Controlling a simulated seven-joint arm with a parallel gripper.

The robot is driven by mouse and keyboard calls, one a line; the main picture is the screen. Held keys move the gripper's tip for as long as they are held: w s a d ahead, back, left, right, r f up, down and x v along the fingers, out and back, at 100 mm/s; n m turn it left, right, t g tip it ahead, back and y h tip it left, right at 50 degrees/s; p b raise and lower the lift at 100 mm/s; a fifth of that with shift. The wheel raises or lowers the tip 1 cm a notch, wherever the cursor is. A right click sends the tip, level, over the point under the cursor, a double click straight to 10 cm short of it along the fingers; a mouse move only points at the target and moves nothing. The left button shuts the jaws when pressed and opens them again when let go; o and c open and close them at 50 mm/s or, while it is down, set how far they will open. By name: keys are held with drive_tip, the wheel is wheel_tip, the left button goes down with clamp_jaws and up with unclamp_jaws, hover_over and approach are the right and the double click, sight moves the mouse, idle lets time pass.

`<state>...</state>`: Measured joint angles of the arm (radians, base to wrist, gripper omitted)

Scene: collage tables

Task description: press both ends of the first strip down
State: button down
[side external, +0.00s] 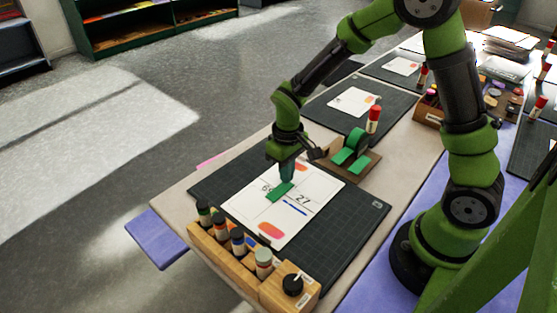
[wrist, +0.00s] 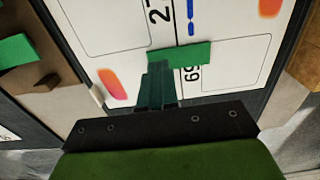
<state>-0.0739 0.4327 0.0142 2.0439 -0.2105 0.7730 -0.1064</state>
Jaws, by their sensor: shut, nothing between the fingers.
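A green strip (side external: 280,192) lies across the middle of a white sheet (side external: 323,187) on a dark cutting mat (side external: 358,216). My gripper (side external: 287,180) is shut and empty, with its tips at the strip's right end in the side view. In the wrist view my gripper (wrist: 158,70) covers part of the left end of the strip (wrist: 182,53); the strip's other end shows clear of the fingers. I cannot tell whether the tips touch it. More green strips (side external: 346,156) sit on a brown wooden holder (side external: 365,165) behind the sheet.
The mat's right side is clear.

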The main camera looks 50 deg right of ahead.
drive_tip(key=shift+f, duration=0.85)
drive_tip(key=shift+r, duration=0.1)
idle(0.7)
drive_tip(key=shift+r, duration=3.45)
drive_tip(key=shift+a, duration=0.1)
drive_tip(key=r, duration=0.1)
hover_over(274, 196)
drive_tip(key=shift+f, duration=3.2)
drive_tip(key=shift+f, duration=0.85)
